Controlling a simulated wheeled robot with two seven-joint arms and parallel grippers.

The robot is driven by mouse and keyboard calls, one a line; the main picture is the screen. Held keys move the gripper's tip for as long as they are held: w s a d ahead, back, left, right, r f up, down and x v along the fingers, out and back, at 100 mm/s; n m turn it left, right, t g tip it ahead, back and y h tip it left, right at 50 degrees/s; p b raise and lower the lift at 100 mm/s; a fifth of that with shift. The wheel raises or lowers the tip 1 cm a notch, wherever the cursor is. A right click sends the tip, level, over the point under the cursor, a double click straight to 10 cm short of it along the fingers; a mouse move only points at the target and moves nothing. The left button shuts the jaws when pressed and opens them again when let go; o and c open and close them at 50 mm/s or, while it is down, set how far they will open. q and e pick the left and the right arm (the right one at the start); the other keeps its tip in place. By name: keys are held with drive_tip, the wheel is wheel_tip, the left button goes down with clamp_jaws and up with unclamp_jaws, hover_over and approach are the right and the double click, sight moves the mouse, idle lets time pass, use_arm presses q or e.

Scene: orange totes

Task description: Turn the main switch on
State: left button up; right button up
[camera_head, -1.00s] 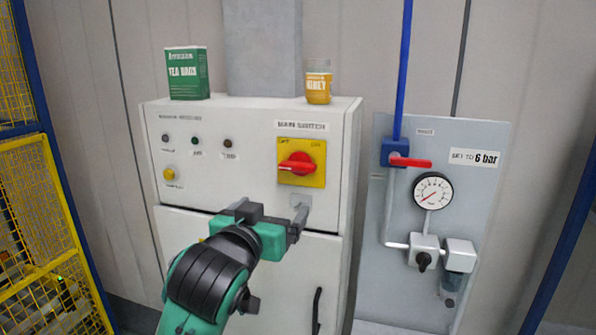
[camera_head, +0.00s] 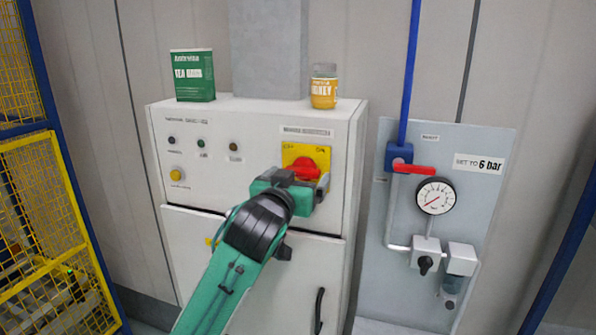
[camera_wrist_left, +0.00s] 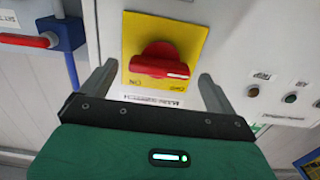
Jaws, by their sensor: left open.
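The main switch is a red rotary knob (camera_head: 306,169) on a yellow plate (camera_head: 293,151), on the upper right of the white cabinet's front. It also shows in the left wrist view as a red knob (camera_wrist_left: 160,62) on its yellow plate (camera_wrist_left: 190,34), with its grip bar lying across the picture. My left gripper (camera_head: 305,183) is in front of the switch and covers the lower part of the plate. In the left wrist view the gripper (camera_wrist_left: 152,82) is open, one finger on each side of the knob, with gaps to both. My right gripper is not in view.
Indicator lamps and a yellow button (camera_head: 176,175) sit left of the switch. A grey panel (camera_head: 458,206) with a red-handled valve (camera_head: 414,169) and gauge (camera_head: 435,196) stands right.

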use_arm(q)
drive_tip(key=shift+w+d, duration=0.15)
drive_tip(key=shift+w, duration=0.3)
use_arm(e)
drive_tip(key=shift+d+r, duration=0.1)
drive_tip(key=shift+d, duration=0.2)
use_arm(q)
drive_tip(key=c, duration=1)
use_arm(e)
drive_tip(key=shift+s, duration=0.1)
